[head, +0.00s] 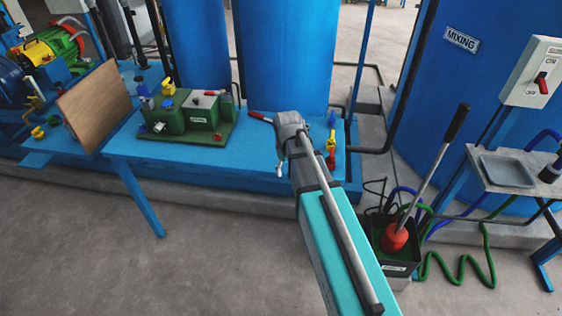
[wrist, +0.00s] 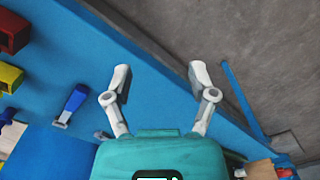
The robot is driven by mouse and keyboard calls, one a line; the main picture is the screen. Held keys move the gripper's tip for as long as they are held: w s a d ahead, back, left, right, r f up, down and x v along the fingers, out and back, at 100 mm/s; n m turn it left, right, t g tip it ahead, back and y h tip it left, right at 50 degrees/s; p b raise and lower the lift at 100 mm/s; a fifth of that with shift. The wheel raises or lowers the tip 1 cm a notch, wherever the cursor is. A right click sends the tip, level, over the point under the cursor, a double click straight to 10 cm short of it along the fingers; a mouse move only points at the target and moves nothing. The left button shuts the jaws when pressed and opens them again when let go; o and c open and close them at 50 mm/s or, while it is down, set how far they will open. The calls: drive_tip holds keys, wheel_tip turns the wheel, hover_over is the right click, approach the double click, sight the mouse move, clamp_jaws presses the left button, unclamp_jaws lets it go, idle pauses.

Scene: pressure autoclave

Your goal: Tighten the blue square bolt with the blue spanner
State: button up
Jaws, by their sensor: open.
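My gripper (wrist: 160,71) is open, with its two grey fingers spread and nothing between them. In the head view my gripper (head: 280,168) hangs over the front part of the blue table. A blue-handled tool with a silver end (wrist: 75,98) lies on the table beside the left finger, apart from it; it looks like the blue spanner. It does not show clearly in the head view, where my arm covers that spot. A small upright blue piece (head: 332,119) stands near the table's right end. I cannot tell which blue part is the square bolt.
Yellow (head: 330,144) and red (head: 330,161) pieces stand at the table's right end. A green fixture (head: 190,112) and wooden board (head: 93,104) are to the left. Blue tanks (head: 285,50) rise behind. A dark bin (head: 394,265) stands on the floor at right.

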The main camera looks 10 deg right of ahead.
drive_tip(key=s+d+f+m+b, duration=0.1)
drive_tip(key=s+f+m+b, duration=0.1)
drive_tip(key=s, duration=0.4)
drive_tip(key=s+d+f+m+b, duration=0.2)
drive_tip(key=s+f+m+b, duration=0.1)
drive_tip(key=s, duration=0.4)
drive_tip(key=shift+d+f, duration=0.25)
drive_tip(key=shift+d, duration=0.05)
drive_tip(key=shift+c, duration=1.2)
drive_tip(key=shift+a, duration=0.1)
